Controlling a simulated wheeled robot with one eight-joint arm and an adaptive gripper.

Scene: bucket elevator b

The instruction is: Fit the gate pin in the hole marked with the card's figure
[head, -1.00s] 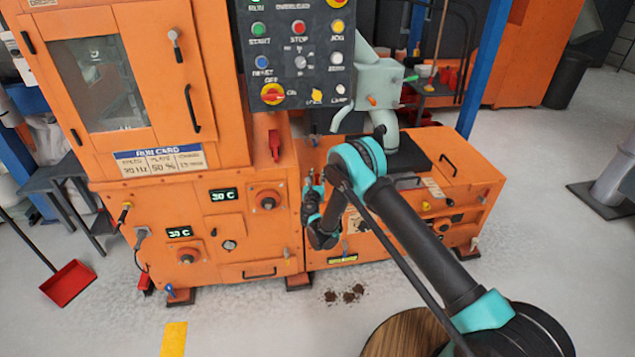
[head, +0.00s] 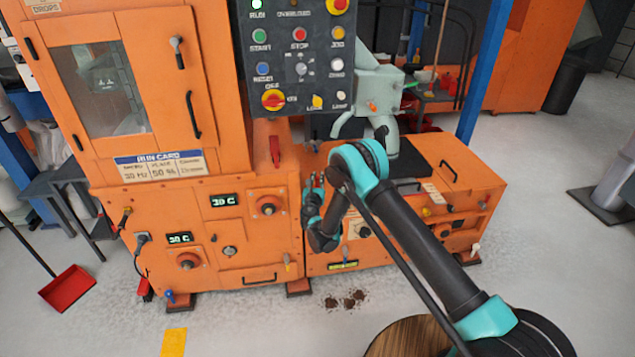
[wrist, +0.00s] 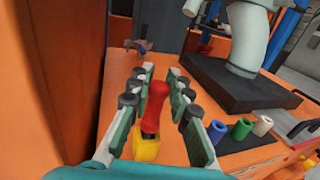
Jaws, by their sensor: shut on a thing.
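My gripper (wrist: 152,105) is shut on a red handle (wrist: 156,100) with a yellow block (wrist: 147,148) at its lower end. I cannot tell whether this is the gate pin. In the head view, my gripper (head: 314,192) is small, in front of the orange machine, above its low right part. The run card (head: 160,167) is on the machine front below the window. It seems to read 30 Hz and 50 %; its third figure is too blurred to read. The marked holes cannot be made out.
An orange wall (wrist: 60,70) rises close on the left.

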